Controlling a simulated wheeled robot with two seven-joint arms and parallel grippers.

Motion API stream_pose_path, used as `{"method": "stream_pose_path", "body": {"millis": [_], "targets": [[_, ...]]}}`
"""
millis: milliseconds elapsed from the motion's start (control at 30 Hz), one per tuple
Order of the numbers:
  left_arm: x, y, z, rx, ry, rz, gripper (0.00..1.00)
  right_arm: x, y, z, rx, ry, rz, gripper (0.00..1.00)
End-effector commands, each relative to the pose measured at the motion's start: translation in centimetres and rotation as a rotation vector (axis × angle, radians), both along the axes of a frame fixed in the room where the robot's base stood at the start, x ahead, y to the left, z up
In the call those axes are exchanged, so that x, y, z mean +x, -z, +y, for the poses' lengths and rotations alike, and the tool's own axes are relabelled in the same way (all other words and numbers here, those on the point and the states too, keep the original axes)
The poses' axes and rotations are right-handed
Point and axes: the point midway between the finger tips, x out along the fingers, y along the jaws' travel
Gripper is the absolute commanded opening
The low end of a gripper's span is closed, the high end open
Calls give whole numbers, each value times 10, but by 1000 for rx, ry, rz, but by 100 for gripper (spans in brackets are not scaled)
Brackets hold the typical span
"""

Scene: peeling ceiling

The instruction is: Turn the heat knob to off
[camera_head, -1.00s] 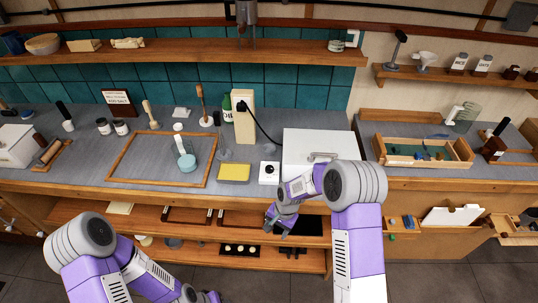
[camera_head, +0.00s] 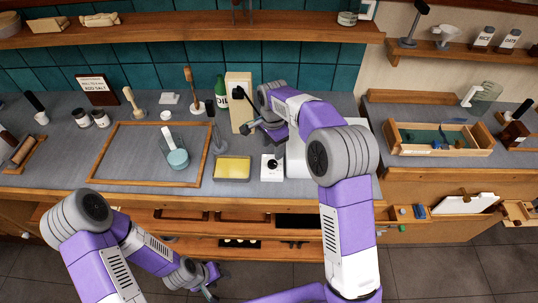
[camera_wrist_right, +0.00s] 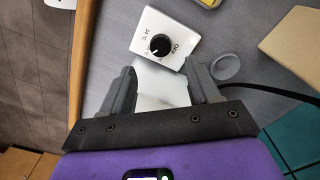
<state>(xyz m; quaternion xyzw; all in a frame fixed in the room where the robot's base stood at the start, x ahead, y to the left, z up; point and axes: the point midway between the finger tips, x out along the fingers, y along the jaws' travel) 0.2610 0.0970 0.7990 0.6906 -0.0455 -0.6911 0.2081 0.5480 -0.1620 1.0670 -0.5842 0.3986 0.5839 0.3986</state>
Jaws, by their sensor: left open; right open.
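The heat knob is a black dial (camera_wrist_right: 160,45) on a small white box (camera_head: 271,168) on the grey counter, right of the yellow sponge tray. In the right wrist view, printed marks surround the dial, including what looks like OFF on its right; its pointer setting is too small to read surely. My right gripper (camera_head: 260,130) is open and empty above the counter, behind the box in the head view. In the right wrist view its fingers (camera_wrist_right: 160,80) are apart and the box lies beyond their tips, not between them. My left gripper (camera_head: 212,281) is open, low in front of the counter.
A yellow sponge tray (camera_head: 232,170) stands just left of the box. A beige block (camera_head: 238,95) with a black cable and a green bottle (camera_head: 221,92) stand behind. A white appliance (camera_head: 296,165) is close on the right, partly hidden by my arm.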

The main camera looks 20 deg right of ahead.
Motion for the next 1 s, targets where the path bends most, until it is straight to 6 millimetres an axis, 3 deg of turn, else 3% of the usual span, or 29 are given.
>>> {"method": "stream_pose_path", "body": {"millis": [500, 900, 1000], "targets": [[0, 7, 0, 0, 0, -1, 51, 0, 68, 0, 0, -1, 2, 61], [0, 7, 0, 0, 0, -1, 51, 0, 77, 0, 0, -1, 0, 61], [0, 7, 0, 0, 0, -1, 51, 0, 77, 0, 0, -1, 0, 46]]}}
